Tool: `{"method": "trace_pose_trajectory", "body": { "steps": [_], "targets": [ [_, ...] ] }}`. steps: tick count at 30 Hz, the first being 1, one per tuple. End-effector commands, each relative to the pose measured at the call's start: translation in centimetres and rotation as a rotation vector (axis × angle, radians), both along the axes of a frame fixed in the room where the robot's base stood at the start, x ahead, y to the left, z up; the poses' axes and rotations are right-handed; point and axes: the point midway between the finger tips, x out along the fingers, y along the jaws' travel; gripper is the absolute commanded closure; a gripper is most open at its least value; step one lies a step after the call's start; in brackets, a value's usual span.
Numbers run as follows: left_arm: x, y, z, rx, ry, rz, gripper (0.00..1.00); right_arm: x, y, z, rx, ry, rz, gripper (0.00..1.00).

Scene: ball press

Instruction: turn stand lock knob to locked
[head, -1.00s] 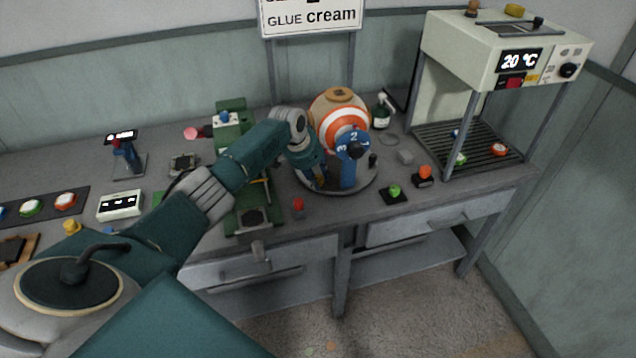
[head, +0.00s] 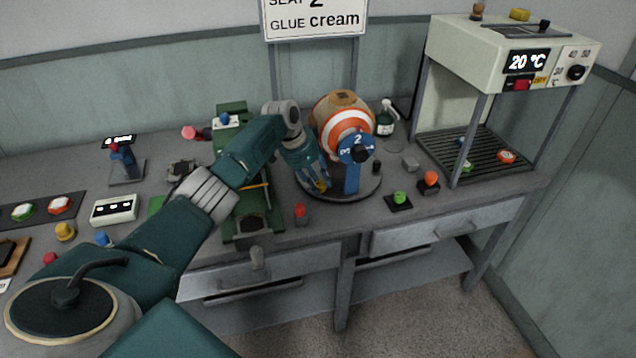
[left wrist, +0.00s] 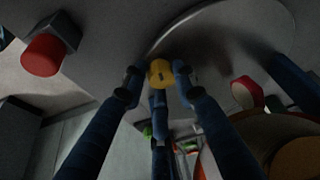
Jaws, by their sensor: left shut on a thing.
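A small yellow knob (left wrist: 160,73) with a dark mark on its face sits at the edge of the round grey stand base (left wrist: 215,25) in the left wrist view. My left gripper (head: 320,185) reaches down at the left front of the stand base (head: 362,190) in the head view. Its blue fingers are closed around the yellow knob. In the head view the fingers mostly hide the knob. The stand carries an orange-and-white striped ball (head: 342,112) and a blue numbered dial (head: 357,147) on a blue post. My right gripper is not in view.
A red button (head: 301,211) stands just in front of the stand. Green (head: 399,198) and orange (head: 431,178) buttons are to its right. A green machine (head: 252,218) is close at the left, under my arm. A heater-like box (head: 510,52) with a rack stands at the right.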

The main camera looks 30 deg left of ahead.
Motion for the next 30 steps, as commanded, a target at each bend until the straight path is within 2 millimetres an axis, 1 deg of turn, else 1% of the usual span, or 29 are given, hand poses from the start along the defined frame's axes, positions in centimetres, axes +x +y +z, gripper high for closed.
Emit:
{"method": "trace_pose_trajectory", "body": {
  "steps": [1, 2, 3, 5, 15, 20, 23, 26, 30],
  "targets": [
    [0.9, -0.2, 1.0, -0.003, -0.030, -0.003, 0.98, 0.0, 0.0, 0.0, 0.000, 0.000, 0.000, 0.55],
    [0.9, -0.2, 1.0, -0.003, -0.030, -0.003, 0.98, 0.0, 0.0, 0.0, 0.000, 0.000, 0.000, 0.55],
    [0.9, -0.2, 1.0, -0.003, -0.031, -0.003, 0.68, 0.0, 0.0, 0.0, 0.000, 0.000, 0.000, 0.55],
    [0.9, -0.2, 1.0, -0.003, -0.031, -0.003, 0.56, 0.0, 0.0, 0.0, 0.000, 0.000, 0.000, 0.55],
    [0.6, -0.2, 0.5, -0.003, -0.018, -0.001, 0.55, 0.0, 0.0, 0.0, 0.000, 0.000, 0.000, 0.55],
    [0.5, -0.2, 0.6, -0.002, -0.016, 0.000, 0.55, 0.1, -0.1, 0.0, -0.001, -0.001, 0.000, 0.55],
    [0.6, -0.2, 1.4, -0.002, -0.018, -0.001, 0.55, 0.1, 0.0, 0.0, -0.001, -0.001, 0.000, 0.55],
    [0.6, -0.1, 3.1, -0.001, -0.021, -0.001, 0.55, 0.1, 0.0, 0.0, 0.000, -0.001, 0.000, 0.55],
    [0.6, -0.2, 5.9, -0.001, -0.021, -0.002, 0.55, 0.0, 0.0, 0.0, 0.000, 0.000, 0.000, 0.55]
  ]
}}
